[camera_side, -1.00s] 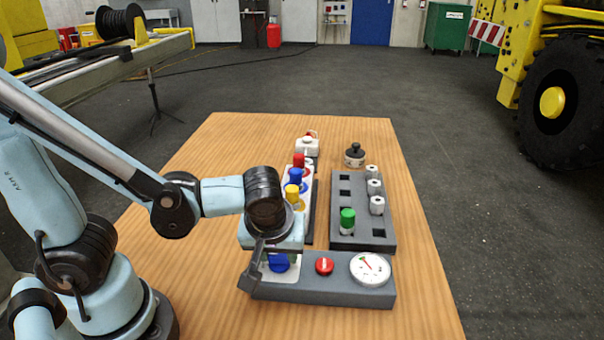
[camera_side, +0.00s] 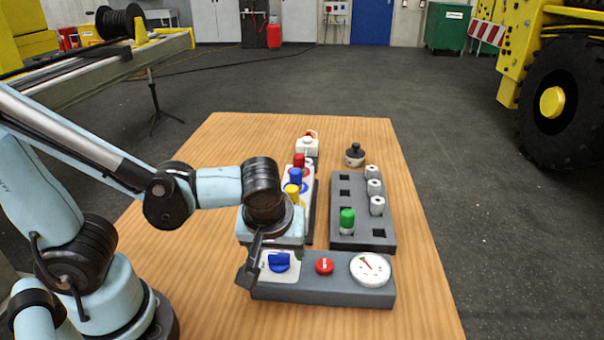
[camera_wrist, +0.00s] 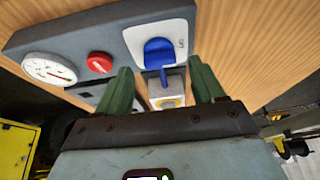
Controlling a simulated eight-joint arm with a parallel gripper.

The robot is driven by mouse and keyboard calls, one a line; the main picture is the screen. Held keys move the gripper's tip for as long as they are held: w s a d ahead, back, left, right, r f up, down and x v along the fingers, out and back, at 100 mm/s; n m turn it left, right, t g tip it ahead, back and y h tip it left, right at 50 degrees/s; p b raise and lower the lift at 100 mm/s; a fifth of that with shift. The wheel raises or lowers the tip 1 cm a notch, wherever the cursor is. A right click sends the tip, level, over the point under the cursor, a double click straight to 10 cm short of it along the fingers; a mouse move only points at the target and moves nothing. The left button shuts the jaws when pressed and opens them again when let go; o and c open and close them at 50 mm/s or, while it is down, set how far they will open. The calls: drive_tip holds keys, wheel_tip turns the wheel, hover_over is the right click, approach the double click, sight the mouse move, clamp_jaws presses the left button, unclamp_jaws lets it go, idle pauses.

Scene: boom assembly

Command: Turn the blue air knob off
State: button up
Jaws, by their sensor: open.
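The blue air knob (camera_side: 279,262) sits on a white plate at the left end of a grey panel (camera_side: 320,292). In the wrist view the blue knob (camera_wrist: 160,55) shows whole, just beyond the fingertips, with its white plate around it. My gripper (camera_wrist: 157,82) is open, its two green fingers apart with nothing held between them. The fingers do not touch the knob in the wrist view. In the side view the wrist stands just behind and above the knob, and the fingertips are hard to make out.
A red button (camera_side: 324,266) and a round gauge (camera_side: 369,269) sit right of the knob on the panel. Behind stand a white block with red, blue and yellow caps (camera_side: 296,178) and a grey rack (camera_side: 362,238) with a green-capped piece (camera_side: 347,221). The table's right side is clear.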

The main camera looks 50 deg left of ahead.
sight(276, 257)
drive_tip(key=v, duration=1)
drive_tip(key=shift+r, duration=0.15)
drive_tip(key=shift+s, duration=0.1)
drive_tip(key=w+a+f+m, duration=0.1)
drive_tip(key=a+m+h, duration=0.1)
drive_tip(key=m, duration=0.1)
drive_tip(key=w+a+f+m+t+h, duration=0.1)
drive_tip(key=shift+w+a+f, duration=0.2)
drive_tip(key=shift+w+f, duration=0.1)
drive_tip(key=shift+w, duration=0.1)
drive_tip(key=w+a+m+t+h, duration=0.1)
drive_tip(key=w+a+m+t, duration=0.2)
drive_tip(key=a+m, duration=0.2)
drive_tip(key=shift+f, duration=0.3)
drive_tip(key=shift+a, duration=0.1)
drive_tip(key=shift+c, duration=0.5)
